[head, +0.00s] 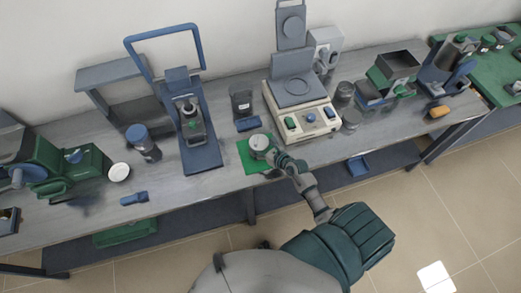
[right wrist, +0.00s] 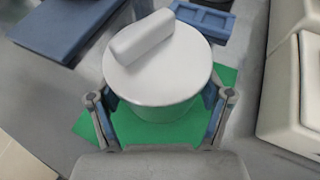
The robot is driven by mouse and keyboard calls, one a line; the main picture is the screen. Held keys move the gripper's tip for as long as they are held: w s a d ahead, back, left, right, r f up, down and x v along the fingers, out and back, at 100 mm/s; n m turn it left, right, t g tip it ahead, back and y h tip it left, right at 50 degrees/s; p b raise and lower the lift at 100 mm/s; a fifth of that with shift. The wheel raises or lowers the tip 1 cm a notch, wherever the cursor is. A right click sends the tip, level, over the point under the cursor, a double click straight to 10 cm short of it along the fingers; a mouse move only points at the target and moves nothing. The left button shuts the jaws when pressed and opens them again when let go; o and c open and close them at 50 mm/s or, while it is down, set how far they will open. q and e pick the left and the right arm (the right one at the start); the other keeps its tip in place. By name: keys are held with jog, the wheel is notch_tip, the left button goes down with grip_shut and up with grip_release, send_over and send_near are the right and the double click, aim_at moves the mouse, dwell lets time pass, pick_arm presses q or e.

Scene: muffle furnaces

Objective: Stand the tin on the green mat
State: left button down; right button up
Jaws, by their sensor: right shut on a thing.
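The tin (head: 259,142) is a pale round can, upright, over the green mat (head: 243,152). The right wrist view shows its light lid with a bar-shaped knob and the tin's side (right wrist: 155,115) below. The green mat (right wrist: 125,132) shows around and beneath it there. My right gripper (head: 267,152) is shut on the tin, one finger on each side, as the right wrist view also shows (right wrist: 160,100). The tin's base is hidden, so I cannot tell whether it touches the mat. My left gripper is not in view.
A cream hotplate device (head: 303,118) stands right of the mat. A blue stand (head: 200,155) is to its left, and a dark container (head: 242,104) is behind. A white dish (head: 119,172) and a blue tool (head: 134,198) lie further left. The bench's front edge is close to the mat.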

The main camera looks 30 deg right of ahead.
jog(key=shift+a+f, duration=0.1)
jog(key=shift+f, duration=0.85)
jog(key=o, duration=1.2)
jog(key=shift+f, duration=0.1)
jog(key=v, duration=1.2)
jog(key=shift+r, duration=0.25)
